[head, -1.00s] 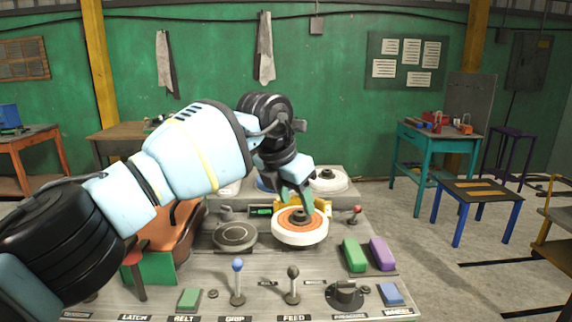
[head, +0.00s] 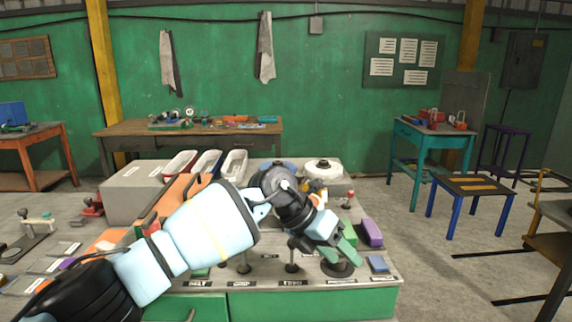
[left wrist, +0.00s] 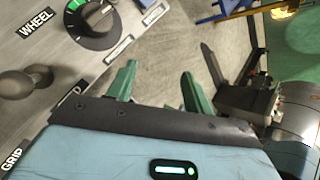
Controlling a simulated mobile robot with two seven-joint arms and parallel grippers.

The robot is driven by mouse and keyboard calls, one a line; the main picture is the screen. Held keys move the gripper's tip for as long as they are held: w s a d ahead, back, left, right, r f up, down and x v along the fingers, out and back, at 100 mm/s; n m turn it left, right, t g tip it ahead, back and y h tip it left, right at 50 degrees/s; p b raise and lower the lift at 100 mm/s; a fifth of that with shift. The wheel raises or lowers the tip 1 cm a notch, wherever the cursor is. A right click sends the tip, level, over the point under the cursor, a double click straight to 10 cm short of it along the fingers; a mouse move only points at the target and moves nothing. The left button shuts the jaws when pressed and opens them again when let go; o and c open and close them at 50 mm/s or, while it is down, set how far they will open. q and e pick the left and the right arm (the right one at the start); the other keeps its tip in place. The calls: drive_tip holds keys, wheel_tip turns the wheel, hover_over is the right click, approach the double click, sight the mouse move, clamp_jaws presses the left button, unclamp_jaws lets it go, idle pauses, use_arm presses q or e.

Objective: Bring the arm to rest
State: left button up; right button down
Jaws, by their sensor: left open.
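My left arm reaches in from the lower left over the grey console (head: 215,273). My left gripper (head: 345,250) has green fingers pointing down and right, over the console's front right part near the black dial (head: 338,269). In the left wrist view the two green fingers of my left gripper (left wrist: 160,88) stand apart with nothing between them. The dial (left wrist: 97,22) lies beyond them at the upper left, apart from the fingers. My right gripper is not in view.
A purple pad (head: 372,232) and a blue button (head: 378,264) are close to the gripper. Levers with black knobs (head: 292,240) stand along the console front. Grey floor (head: 430,285) is open to the right. A black-topped stool (head: 475,186) stands farther off.

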use_arm(q)
drive_tip(key=s+d+f+n+h, duration=0.4)
drive_tip(key=s+f+n+h, duration=0.2)
drive_tip(key=s+n+h, duration=0.4)
drive_tip(key=s+a+f+n+t+y+p, duration=0.1)
drive_tip(key=s+a+f+n+t+y, duration=0.3)
drive_tip(key=a+f+n+t, duration=0.7)
drive_tip(key=s+a+f+n+t+y, duration=0.2)
drive_tip(key=a+f+n+t+y, duration=0.35)
drive_tip(key=a+f+n, duration=0.6)
drive_tip(key=s+a+f+n+g+y, duration=0.2)
drive_tip(key=s+a+f+n, duration=0.1)
drive_tip(key=s, duration=0.5)
drive_tip(key=s+a+f+n+g+y, duration=0.2)
drive_tip(key=s+a+f+n+g, duration=0.1)
drive_tip(key=s, duration=0.5)
drive_tip(key=s+a+f+n+g+y, duration=0.2)
drive_tip(key=s+a+f+n+y, duration=0.1)
drive_tip(key=s+a, duration=0.3)
drive_tip(key=shift+s+f+n+p, duration=0.3)
drive_tip(key=shift+s+f+n, duration=0.45)
drive_tip(key=shift+s+n, duration=0.15)
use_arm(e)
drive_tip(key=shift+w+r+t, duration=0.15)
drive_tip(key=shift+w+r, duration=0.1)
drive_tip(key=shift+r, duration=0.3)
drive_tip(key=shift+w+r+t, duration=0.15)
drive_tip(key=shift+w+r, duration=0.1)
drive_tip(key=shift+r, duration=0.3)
